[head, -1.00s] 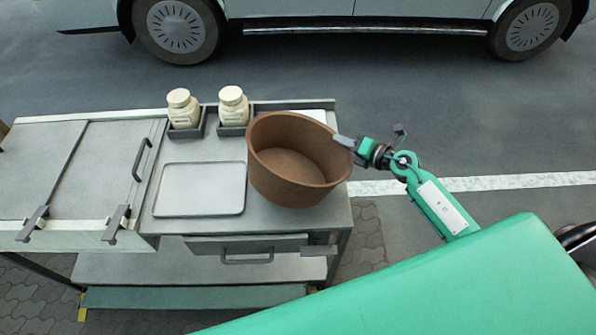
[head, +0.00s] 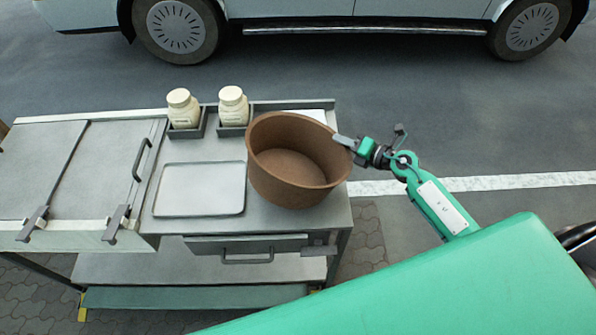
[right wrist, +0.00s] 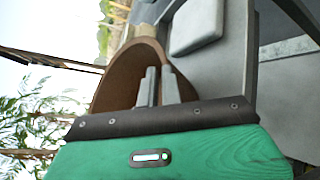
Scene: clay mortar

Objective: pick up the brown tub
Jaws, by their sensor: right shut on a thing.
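The brown tub (head: 290,165) is a wide, round, open container over the right part of the metal cart top. It looks empty and slightly tilted; I cannot tell for sure whether its base touches the surface. My right gripper (head: 345,141) is shut on the tub's right rim, its arm coming in from the right. In the right wrist view the two fingers (right wrist: 158,88) close over the wall of the tub (right wrist: 122,78). My left gripper is not in view.
The metal cart (head: 205,230) holds a shallow grey tray (head: 200,189) left of the tub. Two cream jars (head: 183,108) (head: 233,106) stand in holders at the back. A parked vehicle (head: 330,15) is behind. Paved ground right of the cart is clear.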

